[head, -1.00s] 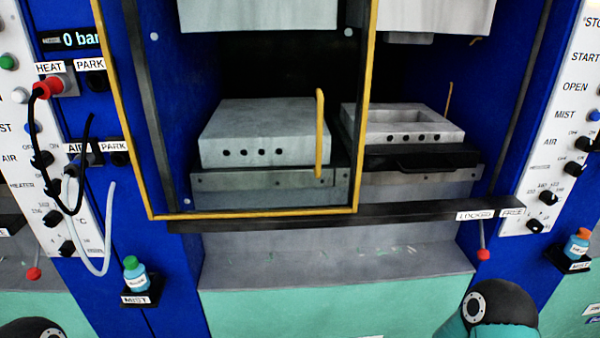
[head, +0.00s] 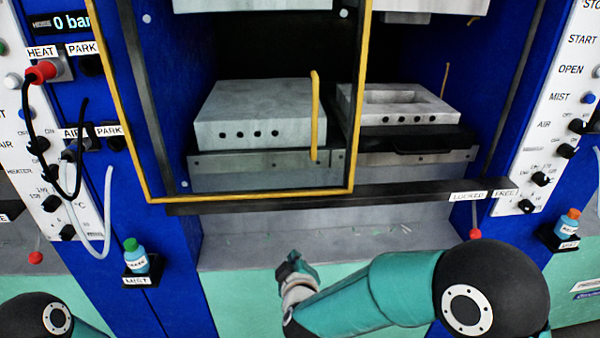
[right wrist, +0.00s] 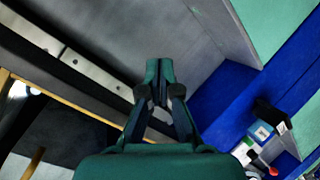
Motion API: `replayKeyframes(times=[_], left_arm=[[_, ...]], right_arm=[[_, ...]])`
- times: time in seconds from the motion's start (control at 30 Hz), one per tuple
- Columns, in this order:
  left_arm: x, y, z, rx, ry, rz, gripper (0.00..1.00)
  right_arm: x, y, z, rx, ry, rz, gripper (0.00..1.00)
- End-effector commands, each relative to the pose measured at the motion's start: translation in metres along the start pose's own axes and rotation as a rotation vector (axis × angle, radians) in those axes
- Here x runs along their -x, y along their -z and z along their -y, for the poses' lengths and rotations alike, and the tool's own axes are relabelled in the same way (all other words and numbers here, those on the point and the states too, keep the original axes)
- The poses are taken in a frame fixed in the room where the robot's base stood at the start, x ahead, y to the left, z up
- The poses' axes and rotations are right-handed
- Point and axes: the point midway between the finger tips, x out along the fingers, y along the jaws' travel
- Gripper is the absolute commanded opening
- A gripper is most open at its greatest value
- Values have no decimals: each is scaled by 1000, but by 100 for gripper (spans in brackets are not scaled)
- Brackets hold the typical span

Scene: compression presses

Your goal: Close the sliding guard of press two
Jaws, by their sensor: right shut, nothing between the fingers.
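The sliding guard (head: 250,194) is a yellow-edged frame across the left part of the press opening in the head view. An upright yellow bar handle (head: 315,115) stands near its right edge. The opening right of the frame is uncovered. My right gripper (head: 290,262) is below the dark rail, in front of the grey ledge, apart from the guard and its handle. In the right wrist view the right gripper (right wrist: 159,72) has its fingers together and empty. My left gripper is out of view. No press number is readable.
A dark rail (head: 300,202) runs below the guard, with LOCKED (head: 468,197) and FREE (head: 505,193) labels at its right. Two metal blocks (head: 260,115) (head: 398,104) stand inside. Bottles (head: 135,257) (head: 568,226) sit on side brackets. Cables hang at the left.

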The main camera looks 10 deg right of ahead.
Motion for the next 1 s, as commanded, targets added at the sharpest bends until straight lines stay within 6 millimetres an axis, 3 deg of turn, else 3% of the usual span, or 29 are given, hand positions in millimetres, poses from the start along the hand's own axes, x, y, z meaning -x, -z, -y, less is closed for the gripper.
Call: replayKeyframes(times=[0.03, 0.1, 0.2, 0.3, 0.47, 0.67, 1.0], left_arm=[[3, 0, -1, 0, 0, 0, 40], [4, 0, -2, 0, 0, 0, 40], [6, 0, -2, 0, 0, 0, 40], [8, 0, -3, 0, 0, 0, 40], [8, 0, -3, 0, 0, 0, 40], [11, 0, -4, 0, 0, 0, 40], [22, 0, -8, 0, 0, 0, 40]], right_arm=[[17, 44, -24, 79, -89, -45, 0], [41, 86, -53, 190, -203, -56, 0], [78, 130, -84, 311, -321, -34, 0], [110, 156, -104, 394, -389, 5, 0], [137, 172, -118, 466, -428, 55, 0], [128, 174, -127, 484, -433, 70, 0], [70, 176, -154, 484, -432, 71, 0]])
